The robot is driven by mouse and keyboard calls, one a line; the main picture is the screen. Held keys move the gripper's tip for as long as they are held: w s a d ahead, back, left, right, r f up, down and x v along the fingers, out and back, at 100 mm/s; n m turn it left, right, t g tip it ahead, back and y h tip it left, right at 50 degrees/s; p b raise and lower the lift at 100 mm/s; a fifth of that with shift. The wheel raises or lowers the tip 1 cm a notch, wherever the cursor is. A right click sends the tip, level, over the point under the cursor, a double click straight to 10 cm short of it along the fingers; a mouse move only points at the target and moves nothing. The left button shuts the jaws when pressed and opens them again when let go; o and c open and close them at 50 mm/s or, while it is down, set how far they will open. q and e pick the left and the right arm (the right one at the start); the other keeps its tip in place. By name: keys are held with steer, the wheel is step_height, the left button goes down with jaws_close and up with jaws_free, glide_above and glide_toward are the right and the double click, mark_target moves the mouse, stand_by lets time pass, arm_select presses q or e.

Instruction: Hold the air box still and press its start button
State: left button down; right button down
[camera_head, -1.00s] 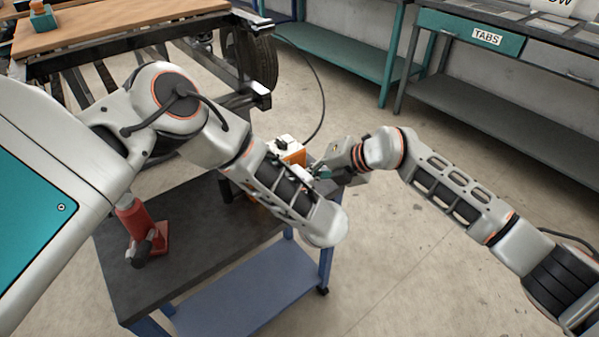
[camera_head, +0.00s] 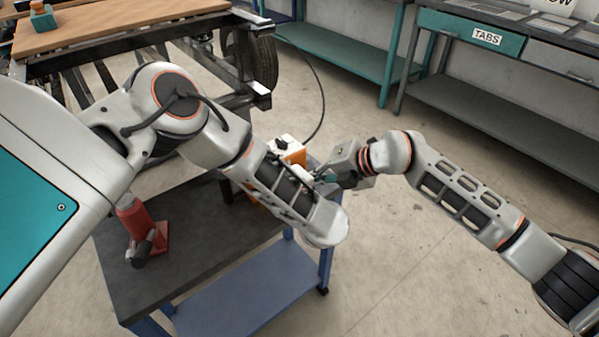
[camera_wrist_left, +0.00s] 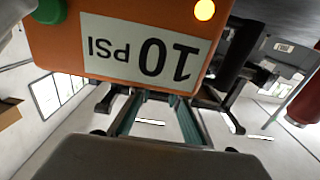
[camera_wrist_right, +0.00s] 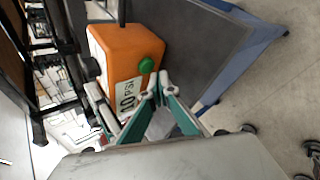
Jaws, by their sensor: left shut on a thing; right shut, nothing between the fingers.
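The air box (camera_head: 292,153) is orange with a white part on top and sits at the cart's far edge, partly hidden by my left arm. Its 10 PSI label (camera_wrist_left: 140,50), green start button (camera_wrist_left: 48,10) and glowing amber lamp (camera_wrist_left: 205,9) show in the left wrist view. My left gripper (camera_wrist_left: 158,95) is shut on the air box; the exact grip is hard to see. My right gripper (camera_wrist_right: 160,86) is shut and empty, in front of the box's labelled face. Its tips are close to the green button (camera_wrist_right: 146,65), apparently just short of it.
The box stands on a dark-topped cart (camera_head: 190,262) with a blue lower shelf. A red jack (camera_head: 140,225) stands on its left part. A black hose (camera_head: 322,100) curves behind the box. A vehicle frame with a wheel (camera_head: 252,60) is behind; benches (camera_head: 500,90) stand at the right.

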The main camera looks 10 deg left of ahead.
steer(key=shift+s, duration=0.1)
steer(key=shift+s+d, duration=1.65)
steer(key=shift+d, duration=0.25)
arm_select(q)
steer(key=c, duration=1.8)
jaws_free()
